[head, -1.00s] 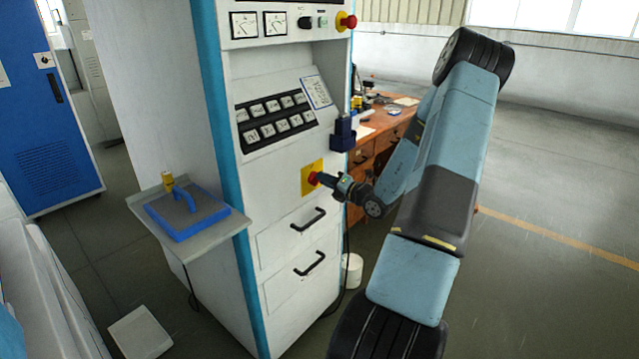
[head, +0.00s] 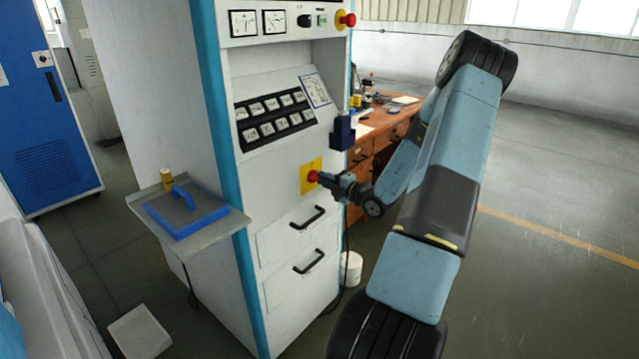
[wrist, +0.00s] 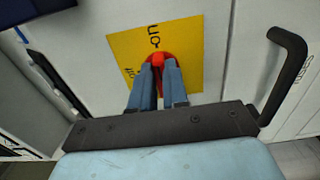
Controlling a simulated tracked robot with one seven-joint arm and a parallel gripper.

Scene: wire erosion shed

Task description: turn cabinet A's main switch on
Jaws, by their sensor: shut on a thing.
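The main switch is a red rotary knob (head: 312,176) on a yellow plate (head: 306,187), on the front of a white cabinet (head: 160,90) with a blue edge strip. In the wrist view the knob (wrist: 157,57) shows between my fingertips, on the yellow plate (wrist: 190,48) with lettering above it and at its left. My gripper (head: 320,177) reaches it from the right. In the wrist view my gripper (wrist: 158,67) is shut on the knob, one blue finger on each side. The fingers hide part of the knob, so its exact angle cannot be told.
A black drawer handle (head: 307,217) sits just below the switch; it is likely the one at the right of the wrist view (wrist: 283,75). A dark blue box (head: 342,133) juts out above my gripper. A wooden desk (head: 375,150) stands behind. Floor at right is clear.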

